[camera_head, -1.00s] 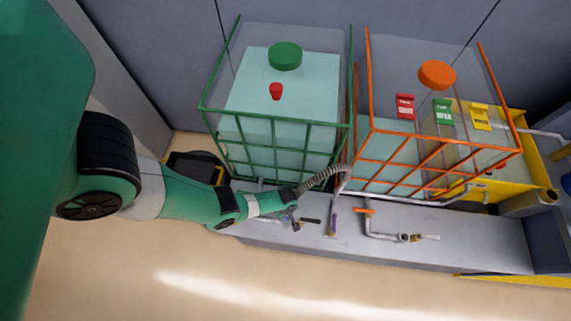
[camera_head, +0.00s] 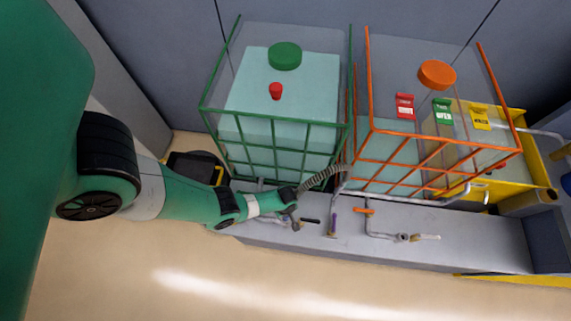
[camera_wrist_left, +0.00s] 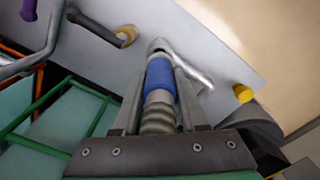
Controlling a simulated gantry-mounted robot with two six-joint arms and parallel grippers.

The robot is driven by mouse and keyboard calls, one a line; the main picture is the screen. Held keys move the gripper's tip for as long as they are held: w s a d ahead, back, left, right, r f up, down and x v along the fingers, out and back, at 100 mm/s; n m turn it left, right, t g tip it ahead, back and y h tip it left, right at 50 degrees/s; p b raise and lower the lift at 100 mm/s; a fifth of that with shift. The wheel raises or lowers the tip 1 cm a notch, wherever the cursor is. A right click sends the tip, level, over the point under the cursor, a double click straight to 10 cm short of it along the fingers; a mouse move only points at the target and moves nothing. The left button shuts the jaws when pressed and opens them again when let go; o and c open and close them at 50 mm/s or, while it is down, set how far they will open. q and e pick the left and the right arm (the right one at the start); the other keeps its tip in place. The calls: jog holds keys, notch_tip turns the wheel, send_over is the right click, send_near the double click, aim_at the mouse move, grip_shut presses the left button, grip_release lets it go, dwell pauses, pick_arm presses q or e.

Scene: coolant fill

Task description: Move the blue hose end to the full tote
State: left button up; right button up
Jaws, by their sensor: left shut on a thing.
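My left gripper (camera_wrist_left: 158,88) is shut on the blue hose end (camera_wrist_left: 160,76), whose blue collar lies between the fingers. A grey corrugated hose (camera_head: 322,178) runs from the gripper toward the orange-caged tote (camera_head: 385,170). In the wrist view, the collar's far end is at a grey metal pipe fitting (camera_wrist_left: 190,66); I cannot tell whether they are joined. The green-caged tote (camera_head: 243,115) holds pale liquid to a high level; the orange-caged one is lower. In the head view, my left gripper (camera_head: 290,207) is low in front of the green cage. My right gripper is not in view.
A purple-handled valve (camera_head: 332,222), an orange-handled pipe (camera_head: 364,211) and a small black bar (camera_head: 311,221) are along the grey ledge (camera_head: 460,225). A yellow container (camera_head: 540,175) stands at the right. The floor in front is clear.

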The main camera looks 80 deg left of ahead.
pick_arm(q)
jog(key=shift+f, duration=0.2)
jog(key=shift+f+b, duration=0.3)
jog(key=shift+b, duration=0.2)
jog(key=shift+f+b, duration=1.25)
jog(key=shift+r, duration=0.15)
jog(key=shift+r+p, duration=1.35)
jog(key=shift+p, duration=0.15)
jog(key=shift+f, duration=0.2)
jog(key=shift+f+b, duration=0.35)
jog(key=shift+b, duration=0.2)
jog(key=shift+f+b, duration=0.95)
